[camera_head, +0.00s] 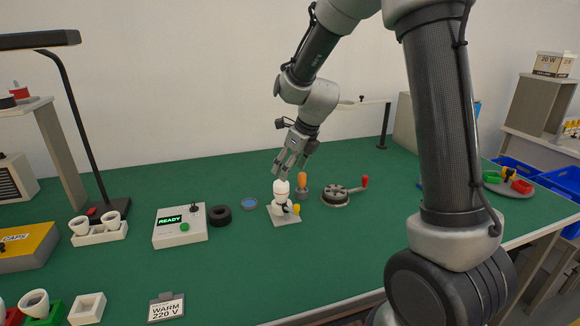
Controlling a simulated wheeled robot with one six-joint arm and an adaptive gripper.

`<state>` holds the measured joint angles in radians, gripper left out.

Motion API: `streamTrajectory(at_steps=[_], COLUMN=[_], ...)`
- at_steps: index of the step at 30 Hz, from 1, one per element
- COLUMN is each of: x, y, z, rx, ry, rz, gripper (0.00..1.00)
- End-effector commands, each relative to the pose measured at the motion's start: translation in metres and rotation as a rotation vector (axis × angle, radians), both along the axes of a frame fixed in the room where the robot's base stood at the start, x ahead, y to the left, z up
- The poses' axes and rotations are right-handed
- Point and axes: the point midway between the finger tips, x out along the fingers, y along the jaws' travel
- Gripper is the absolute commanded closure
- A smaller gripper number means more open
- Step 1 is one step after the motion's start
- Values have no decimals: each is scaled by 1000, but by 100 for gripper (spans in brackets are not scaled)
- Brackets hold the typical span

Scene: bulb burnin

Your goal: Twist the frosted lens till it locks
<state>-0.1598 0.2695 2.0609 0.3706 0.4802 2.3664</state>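The frosted lens looks to be the white rounded top (281,188) of a small white fixture that stands upright on a grey square base plate (286,221) in the middle of the green table. A small yellow part (296,209) sits at the fixture's right side. My gripper (285,174) points down just above the lens, with its fingers apart and nothing visible between them. It looks close to the lens top, but I cannot tell whether it touches. Whether the lens is locked cannot be seen.
Close behind and right stand an orange-handled tool (302,181) and a round grey fixture with a red-knobbed crank (336,194). To the left are a blue disc (249,204), a black ring (220,215) and a control box (181,228) reading READY.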

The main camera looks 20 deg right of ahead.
Motion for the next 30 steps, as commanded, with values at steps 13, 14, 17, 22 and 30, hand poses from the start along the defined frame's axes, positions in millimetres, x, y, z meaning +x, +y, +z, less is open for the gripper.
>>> streamTrajectory(at_steps=[13, 14, 17, 22, 30], x=[17, 19, 22, 24, 23], y=[13, 14, 16, 17, 17], z=[-55, -59, -67, -72, -72], rx=[6, 6, 6, 7, 7], ry=[9, 9, 8, 7, 7], rz=[-20, -20, -21, -20, -20], gripper=[29, 29, 29, 29, 45])
